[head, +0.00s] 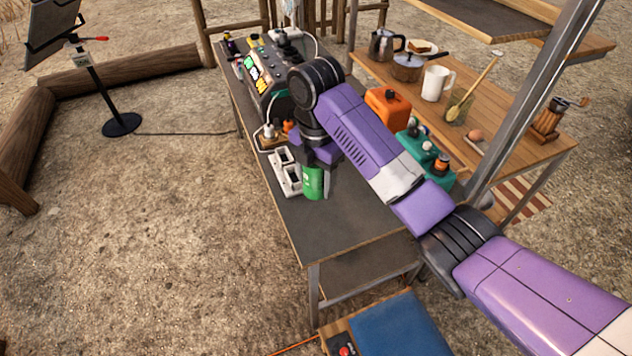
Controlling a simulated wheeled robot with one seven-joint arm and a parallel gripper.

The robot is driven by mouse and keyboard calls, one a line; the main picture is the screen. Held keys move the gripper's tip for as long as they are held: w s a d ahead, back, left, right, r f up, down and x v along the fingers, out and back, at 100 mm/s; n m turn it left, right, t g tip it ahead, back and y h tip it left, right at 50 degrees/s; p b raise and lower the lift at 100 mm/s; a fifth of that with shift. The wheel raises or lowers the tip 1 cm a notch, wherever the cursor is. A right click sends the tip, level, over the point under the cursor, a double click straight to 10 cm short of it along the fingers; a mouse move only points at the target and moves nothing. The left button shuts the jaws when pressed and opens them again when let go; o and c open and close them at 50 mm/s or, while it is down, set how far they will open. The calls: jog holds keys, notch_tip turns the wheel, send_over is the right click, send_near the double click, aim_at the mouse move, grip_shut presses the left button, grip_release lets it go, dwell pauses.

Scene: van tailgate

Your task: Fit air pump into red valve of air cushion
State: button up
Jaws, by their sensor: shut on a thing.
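My gripper (316,160) points down over the dark-topped table and is shut on a green cylinder (313,183), seemingly the air pump. The arm and gripper hide its upper part. I cannot tell whether its base touches the table. A blue cushion (398,328), seemingly the air cushion, lies low at the bottom edge, partly cut off. A red round part (345,350), seemingly the red valve, sits on a dark patch at its left end. The gripper and green cylinder are well above and apart from it in the picture.
A white power strip (286,172) lies beside the green cylinder on the dark table (345,230). A black power station (272,78) stands behind. The table's front part is clear.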

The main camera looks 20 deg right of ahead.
jog(key=shift+r, duration=0.15)
jog(key=shift+s+r+p, duration=0.15)
jog(key=shift+s+p, duration=0.15)
jog(key=shift+p, duration=0.2)
jog(key=s+p, duration=0.7)
jog(key=s, duration=3.3)
jog(key=shift+f+p, duration=0.2)
jog(key=shift+p, duration=0.2)
